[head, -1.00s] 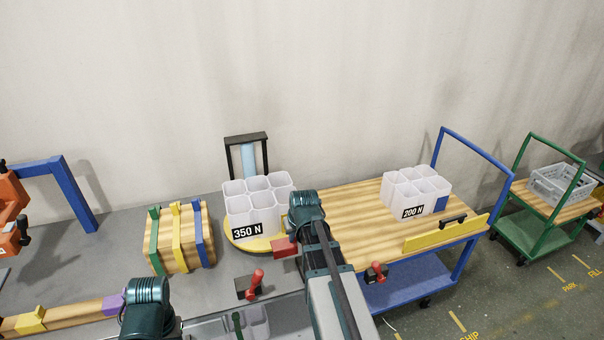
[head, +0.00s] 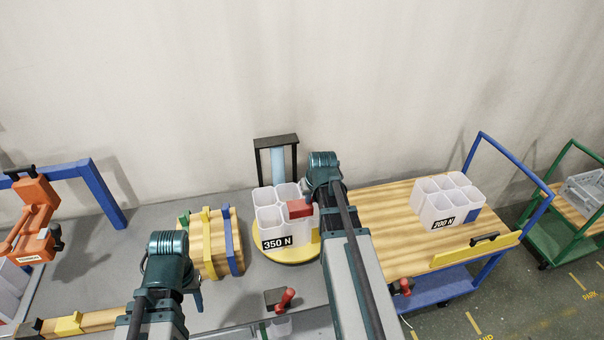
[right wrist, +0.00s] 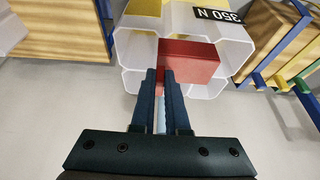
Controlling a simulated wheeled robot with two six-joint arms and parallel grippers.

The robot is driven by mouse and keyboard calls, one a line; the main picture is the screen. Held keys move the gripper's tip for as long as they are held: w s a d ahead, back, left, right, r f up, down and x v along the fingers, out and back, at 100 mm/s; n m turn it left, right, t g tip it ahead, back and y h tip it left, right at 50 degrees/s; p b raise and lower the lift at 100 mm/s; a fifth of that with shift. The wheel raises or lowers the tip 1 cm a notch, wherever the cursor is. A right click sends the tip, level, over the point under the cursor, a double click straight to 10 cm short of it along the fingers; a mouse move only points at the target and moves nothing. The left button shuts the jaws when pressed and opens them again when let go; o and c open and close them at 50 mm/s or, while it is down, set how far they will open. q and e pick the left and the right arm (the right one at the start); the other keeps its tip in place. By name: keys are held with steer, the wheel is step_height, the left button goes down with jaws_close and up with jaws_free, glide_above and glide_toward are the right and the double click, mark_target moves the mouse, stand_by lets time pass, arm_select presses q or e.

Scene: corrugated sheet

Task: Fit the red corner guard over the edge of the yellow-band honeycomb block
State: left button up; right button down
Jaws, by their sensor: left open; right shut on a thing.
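The red corner guard (head: 300,208) is held by my right gripper (head: 316,205), which is shut on it. In the right wrist view the guard (right wrist: 190,62) lies beyond my fingertips (right wrist: 160,75), in front of the white honeycomb block. The white block labelled 350 N (head: 270,228) stands on a yellow round plate (head: 285,255). It also shows in the right wrist view (right wrist: 240,45). I cannot tell whether guard and block touch. My left gripper (head: 196,292) is open, low in front of the strapped wooden block; its fingers are mostly hidden.
The wooden block (head: 218,250) with green, yellow and blue straps stands left of the plate. A red-handled clamp (head: 285,299) is in front. Another white block labelled 200 N (head: 440,205) stands on a blue cart (head: 380,210) at right. An orange tool (head: 35,215) is at left.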

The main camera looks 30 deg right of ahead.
mark_target(310, 219)
steer(key=shift+w+r, duration=0.25)
steer(key=shift+w, duration=0.1)
arm_select(q)
steer(key=shift+w+r, duration=0.25)
arm_select(e)
steer(key=shift+s, duration=0.1)
arm_select(q)
steer(key=shift+s, duration=0.1)
steer(key=shift+f, duration=0.2)
arm_select(e)
steer(key=shift+f, duration=0.15)
step_height(310, 219, down, 7)
steer(key=b, duration=0.7)
steer(key=shift+f+b, duration=0.2)
steer(key=shift+b, duration=0.2)
arm_select(q)
step_height(310, 219, down, 7)
steer(key=shift+f, duration=0.15)
arm_select(e)
steer(key=shift+c, duration=2.2)
jaws_free()
